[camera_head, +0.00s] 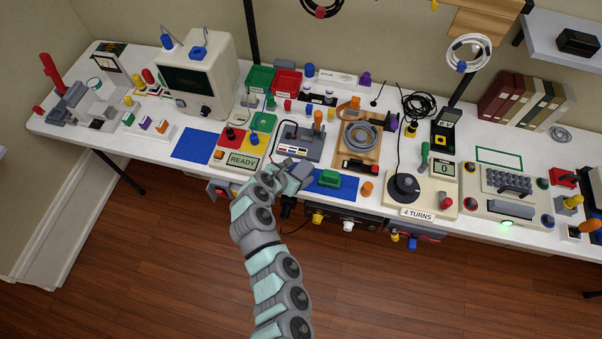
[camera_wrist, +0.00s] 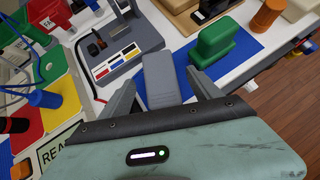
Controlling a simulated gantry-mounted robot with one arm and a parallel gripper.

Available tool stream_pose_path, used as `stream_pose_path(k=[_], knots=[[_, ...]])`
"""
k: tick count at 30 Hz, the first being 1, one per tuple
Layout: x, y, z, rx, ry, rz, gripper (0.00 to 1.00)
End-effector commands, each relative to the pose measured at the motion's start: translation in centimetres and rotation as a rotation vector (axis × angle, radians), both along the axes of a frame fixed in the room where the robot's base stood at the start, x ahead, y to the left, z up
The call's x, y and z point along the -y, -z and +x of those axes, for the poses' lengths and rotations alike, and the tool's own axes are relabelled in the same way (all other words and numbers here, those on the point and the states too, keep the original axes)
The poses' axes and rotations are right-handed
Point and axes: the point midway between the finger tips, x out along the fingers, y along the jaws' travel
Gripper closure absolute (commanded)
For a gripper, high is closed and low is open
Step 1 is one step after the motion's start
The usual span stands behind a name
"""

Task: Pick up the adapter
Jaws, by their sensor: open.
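A grey block (camera_wrist: 160,80) with a ridged lower part, which looks like the adapter, lies between the two fingers of my gripper (camera_wrist: 161,76) in the wrist view. The fingers are open, one on each side of it, with visible gaps; I see no grip on it. In the head view my gripper (camera_head: 291,172) is at the front edge of the table, beside the blue mat, and largely hides the block. A green block (camera_wrist: 214,43) stands on the blue mat (camera_wrist: 254,46), right of my gripper; no label confirms which piece is the adapter.
A grey console with coloured labels (camera_wrist: 117,61) stands just behind and left of the fingers. A red, yellow and green board (camera_head: 249,134) and the READY sign (camera_head: 242,160) are left. An orange cylinder (camera_head: 366,188) is right. The left blue mat (camera_head: 196,146) is bare.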

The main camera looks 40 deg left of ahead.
Motion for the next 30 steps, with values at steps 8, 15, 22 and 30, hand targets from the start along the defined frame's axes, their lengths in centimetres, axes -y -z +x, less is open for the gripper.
stream_pose_path(k=[8,15,22,30], knots=[[-0.2,2.2,2.0,-0.002,0.004,-0.002,0.27],[-0.3,2.4,2.3,0.000,0.000,0.001,0.27],[-0.3,2.4,2.3,0.000,0.001,0.001,0.41],[-0.3,2.4,2.3,0.000,0.001,0.000,0.63]])
